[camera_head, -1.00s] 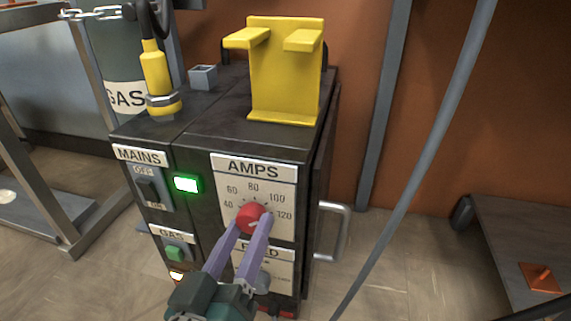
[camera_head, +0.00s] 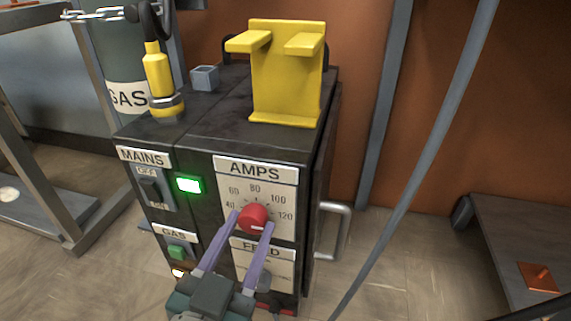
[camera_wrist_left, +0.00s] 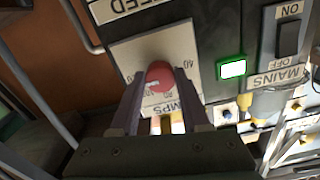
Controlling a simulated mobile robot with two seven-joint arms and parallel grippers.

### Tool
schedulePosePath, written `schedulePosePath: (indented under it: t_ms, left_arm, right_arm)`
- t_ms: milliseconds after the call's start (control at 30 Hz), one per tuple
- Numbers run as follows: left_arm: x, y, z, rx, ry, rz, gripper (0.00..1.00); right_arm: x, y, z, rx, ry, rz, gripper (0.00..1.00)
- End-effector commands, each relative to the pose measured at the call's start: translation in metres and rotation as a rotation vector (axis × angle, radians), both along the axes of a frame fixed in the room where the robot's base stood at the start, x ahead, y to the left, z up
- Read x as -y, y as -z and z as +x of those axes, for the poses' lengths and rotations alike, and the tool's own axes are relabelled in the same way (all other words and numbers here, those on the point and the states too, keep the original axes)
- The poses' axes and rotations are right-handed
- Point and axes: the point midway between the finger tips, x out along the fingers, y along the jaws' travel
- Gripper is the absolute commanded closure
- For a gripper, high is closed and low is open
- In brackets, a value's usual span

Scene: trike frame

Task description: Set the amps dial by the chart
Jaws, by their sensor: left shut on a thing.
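The red amps dial (camera_head: 253,216) sits on a white scale plate (camera_head: 284,179) marked 40 to 120, under the AMPS label on the black machine's front. A short white mark shows on the dial's face; which number it points to is unclear. My left gripper (camera_head: 252,225) comes from below and is shut on the dial, one purple finger on each side. In the left wrist view the dial (camera_wrist_left: 160,74) is between the fingers, with the panel upside down and part of the scale covered. No chart can be made out. My right gripper is out of view.
Left of the dial are the MAINS switch (camera_head: 149,187), a lit green lamp (camera_head: 188,185) and the green GAS button (camera_head: 177,252). The FEED plate (camera_head: 280,270) is just below. A yellow bracket (camera_head: 285,80) stands on top, and a grey handle (camera_head: 334,231) sticks out right.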

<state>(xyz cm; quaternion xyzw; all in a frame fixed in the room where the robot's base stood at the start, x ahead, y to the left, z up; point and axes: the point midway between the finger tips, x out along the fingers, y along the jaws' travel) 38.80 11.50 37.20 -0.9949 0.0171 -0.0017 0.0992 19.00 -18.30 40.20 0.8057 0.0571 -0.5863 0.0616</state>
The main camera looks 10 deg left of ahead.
Motion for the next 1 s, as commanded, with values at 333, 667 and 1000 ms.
schedulePosePath:
  t_ms: [333, 667, 1000]
  left_arm:
    - [0.0001, -0.0007, 0.0003, 0.003, 0.0, 0.016, 1.0]
    - [0.0, -0.0005, 0.0002, 0.001, 0.0, 0.015, 0.33]
    - [-0.0002, -0.0003, -0.0009, 0.0, 0.0, 0.014, 0.23]
  right_arm:
    - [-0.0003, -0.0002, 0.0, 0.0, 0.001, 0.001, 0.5]
    - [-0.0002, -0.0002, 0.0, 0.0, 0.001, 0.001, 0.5]
    - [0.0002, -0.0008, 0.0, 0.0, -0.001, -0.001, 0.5]
